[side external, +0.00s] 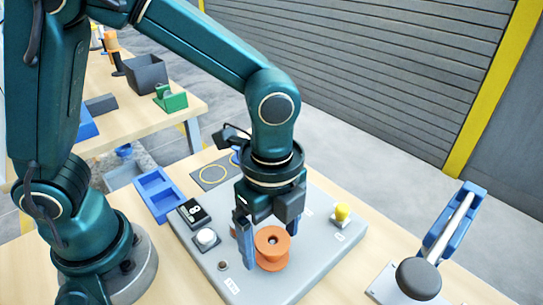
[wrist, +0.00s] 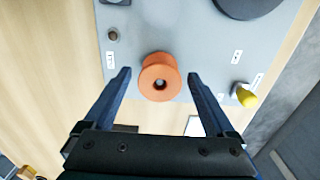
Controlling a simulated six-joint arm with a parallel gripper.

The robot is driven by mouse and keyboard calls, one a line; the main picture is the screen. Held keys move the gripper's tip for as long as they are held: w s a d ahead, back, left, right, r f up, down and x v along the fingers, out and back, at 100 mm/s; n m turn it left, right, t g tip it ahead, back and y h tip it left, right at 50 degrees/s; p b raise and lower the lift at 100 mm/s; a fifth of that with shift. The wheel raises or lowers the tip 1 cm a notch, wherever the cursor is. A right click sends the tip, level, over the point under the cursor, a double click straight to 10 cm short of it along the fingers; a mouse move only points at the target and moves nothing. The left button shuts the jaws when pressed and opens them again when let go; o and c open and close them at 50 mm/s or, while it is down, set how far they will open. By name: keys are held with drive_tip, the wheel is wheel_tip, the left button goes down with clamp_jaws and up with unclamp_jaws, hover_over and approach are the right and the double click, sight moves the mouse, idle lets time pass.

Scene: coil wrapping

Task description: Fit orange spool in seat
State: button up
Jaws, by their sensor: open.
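The orange spool (side external: 272,250) stands upright on the grey board (side external: 205,262), its flanged top and centre hole facing up. In the wrist view the spool (wrist: 160,82) lies between and slightly beyond the fingertips. My gripper (side external: 268,245) points down over the board with a blue finger on either side of the spool. In the wrist view my gripper (wrist: 159,74) is open, with a gap between each fingertip and the spool. I cannot make out the seat, nor whether anything lies under the spool.
A yellow knob (side external: 342,212) stands at the board's right, a white round button (side external: 206,238) at its left. A small brown peg (side external: 223,265) is near the front. A blue lever with a dark disc (side external: 418,278) stands right of the board. A blue tray (side external: 158,194) lies left.

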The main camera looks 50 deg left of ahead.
drive_tip(key=shift+r, duration=2.3)
drive_tip(key=s+a+r+n+t, duration=0.2)
drive_tip(key=a+n, duration=0.4)
drive_tip(key=n, duration=0.3)
drive_tip(key=s+a+r+n+t, duration=0.2)
drive_tip(key=a+n, duration=0.4)
drive_tip(key=n, duration=0.3)
drive_tip(key=shift+s+a+r+t, duration=0.3)
drive_tip(key=shift+s+a+t, duration=0.1)
drive_tip(key=shift+t, duration=0.4)
